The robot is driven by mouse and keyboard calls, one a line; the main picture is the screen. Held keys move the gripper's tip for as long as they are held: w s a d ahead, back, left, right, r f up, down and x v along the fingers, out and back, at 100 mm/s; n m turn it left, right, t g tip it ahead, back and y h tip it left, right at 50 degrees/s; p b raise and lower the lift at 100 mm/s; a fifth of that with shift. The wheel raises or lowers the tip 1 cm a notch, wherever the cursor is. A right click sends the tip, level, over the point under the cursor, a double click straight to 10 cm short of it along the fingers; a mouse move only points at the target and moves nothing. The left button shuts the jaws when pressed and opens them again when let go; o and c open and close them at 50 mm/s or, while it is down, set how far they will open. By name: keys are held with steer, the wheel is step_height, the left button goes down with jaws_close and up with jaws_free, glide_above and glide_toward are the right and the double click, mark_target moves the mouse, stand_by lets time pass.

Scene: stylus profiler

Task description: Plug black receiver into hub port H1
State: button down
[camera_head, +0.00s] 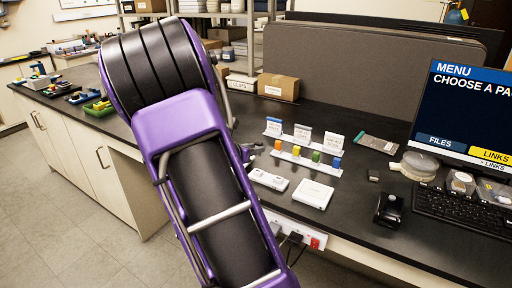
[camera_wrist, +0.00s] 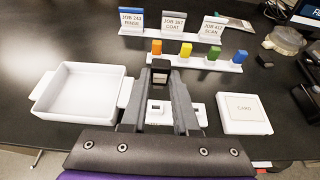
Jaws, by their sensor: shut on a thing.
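My gripper (camera_wrist: 161,78) is shut on a small dark block, the black receiver (camera_wrist: 160,66), held between its fingertips in the wrist view. The white hub (camera_wrist: 158,116) lies on the bench below and between the fingers. Small dark openings show on its top, and its right end shows beyond the right finger. The fingers hide part of it, and no port label can be read. The receiver appears just beyond the hub's far edge; its height above the bench cannot be told. In the head view the hub (camera_head: 268,180) lies right of my arm; my gripper (camera_head: 247,152) is small and partly hidden there.
A white strip (camera_head: 290,157) carries orange, yellow, green and blue blocks behind the hub, with job cards behind them. A white tray (camera_wrist: 42,108) stands left and a white card box (camera_wrist: 243,114) right. The monitor (camera_head: 460,105) and keyboard (camera_head: 465,210) are farther right.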

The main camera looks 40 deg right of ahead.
steer(key=shift+a, duration=0.1)
step_height(320, 180, down, 5)
steer(key=b, duration=0.5)
steer(key=shift+f, duration=0.15)
stand_by(1.2)
steer(key=shift+f+b, duration=1.05)
steer(key=shift+b, duration=0.2)
